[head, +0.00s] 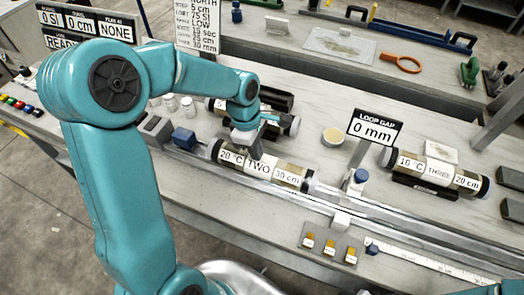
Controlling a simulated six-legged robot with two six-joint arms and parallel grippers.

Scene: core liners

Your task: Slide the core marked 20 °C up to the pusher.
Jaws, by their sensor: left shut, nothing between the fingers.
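The core marked 20 °C, TWO, 30 cm (288,175) is a dark-capped cylinder lying along the pale rail in the middle of the bench. My left gripper (255,150) is shut and empty, pointing down at the core's upper side near its TWO label; whether it touches cannot be told. A blue block (183,138) stands left of the core's left end, with a visible space between. At the core's right end is a pale metal rod (328,190); which of these is the pusher is not marked. My right gripper is not in view.
The core marked 10 °C, THREE (436,170) lies to the right. Another dark core (285,124) lies behind my gripper. A LOOP GAP sign (374,129) reads 0 mm. A small tray (328,243) with yellow pieces and a ruler (420,258) lie in front.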

